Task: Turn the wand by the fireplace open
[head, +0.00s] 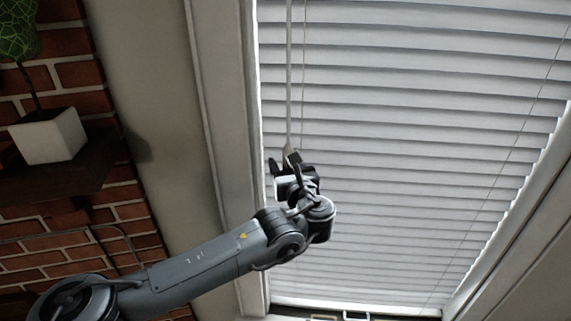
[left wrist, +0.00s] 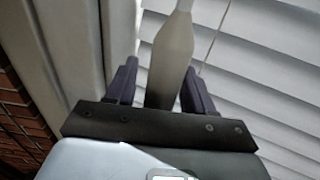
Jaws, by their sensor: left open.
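The wand (head: 289,75) is a thin pale rod hanging in front of white window blinds (head: 400,130), near their left edge. Its lower end reaches down to my left gripper (head: 284,160). In the left wrist view, the wand's thicker lower end (left wrist: 171,60) stands between the two dark fingers of my left gripper (left wrist: 158,80). A gap shows on each side, so the fingers are open around it and not closed on it. The blinds' slats look tilted mostly shut. My right gripper is not in view.
A brick fireplace wall (head: 75,78) with a dark mantel (head: 65,172) is at the left. A white pot (head: 48,136) with a plant stands on the mantel. The window frame (head: 222,110) runs close beside the gripper. Thin cords hang in front of the slats.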

